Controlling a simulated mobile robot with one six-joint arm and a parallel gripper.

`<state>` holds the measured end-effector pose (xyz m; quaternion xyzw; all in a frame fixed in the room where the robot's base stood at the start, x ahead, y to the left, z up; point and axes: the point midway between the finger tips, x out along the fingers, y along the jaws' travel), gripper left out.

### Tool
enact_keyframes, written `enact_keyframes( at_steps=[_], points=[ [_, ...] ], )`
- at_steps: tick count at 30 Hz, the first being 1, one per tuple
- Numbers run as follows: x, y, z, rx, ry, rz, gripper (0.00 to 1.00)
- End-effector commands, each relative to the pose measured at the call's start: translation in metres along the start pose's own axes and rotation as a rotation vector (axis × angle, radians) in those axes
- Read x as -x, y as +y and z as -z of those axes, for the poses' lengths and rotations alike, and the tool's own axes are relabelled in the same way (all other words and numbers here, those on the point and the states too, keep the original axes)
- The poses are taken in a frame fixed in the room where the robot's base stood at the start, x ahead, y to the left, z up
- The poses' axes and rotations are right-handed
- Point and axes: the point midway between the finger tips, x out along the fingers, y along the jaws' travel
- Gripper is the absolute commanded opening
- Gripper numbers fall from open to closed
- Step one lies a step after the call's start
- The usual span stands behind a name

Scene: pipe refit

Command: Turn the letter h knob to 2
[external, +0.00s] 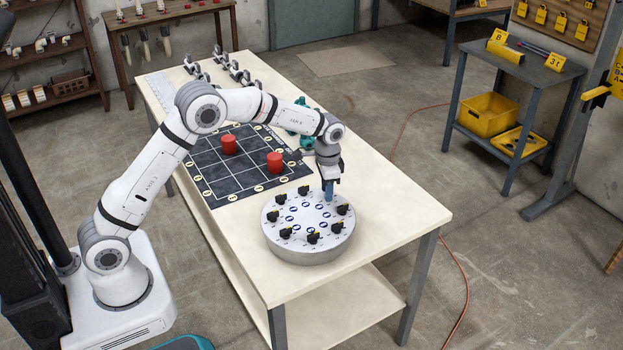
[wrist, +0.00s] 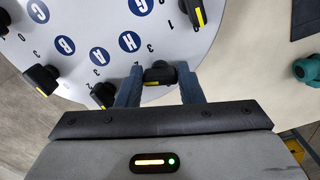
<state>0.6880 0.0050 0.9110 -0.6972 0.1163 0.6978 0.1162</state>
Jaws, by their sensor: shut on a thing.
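A round grey dial plate (external: 309,250) with a ring of black knobs and blue letter discs sits on the near end of the table. In the wrist view, the blue letter H disc (wrist: 127,41) lies inward of a black knob (wrist: 160,70) with a yellow mark, the letter h knob. My gripper (wrist: 160,80) is shut on this knob, with a blue-grey finger on each side. The yellow mark faces my gripper; the number it points to cannot be read. In the external view, my gripper (external: 329,191) points down at the plate's far right edge and hides this knob.
Neighbouring knobs, one beside letter A (wrist: 103,94) and one beside letter G (wrist: 198,12), stand close on either side. A black grid mat (external: 240,180) with two red cylinders (external: 275,162) lies behind the plate. Teal parts (external: 306,142) lie beyond it. The table's right front is clear.

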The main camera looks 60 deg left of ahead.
Motion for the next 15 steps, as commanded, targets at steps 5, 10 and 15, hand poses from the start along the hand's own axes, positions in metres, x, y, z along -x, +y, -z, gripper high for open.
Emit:
enact_keyframes(
  at_steps=[5,10,15],
  points=[
    [0.0013,-0.0009,0.0009,-0.098,0.004,0.001,0.11],
    [0.0014,-0.0011,0.001,-0.158,0.004,0.001,0.11],
    [0.0016,-0.0012,0.0011,-0.187,0.004,0.002,0.11]
  ],
)
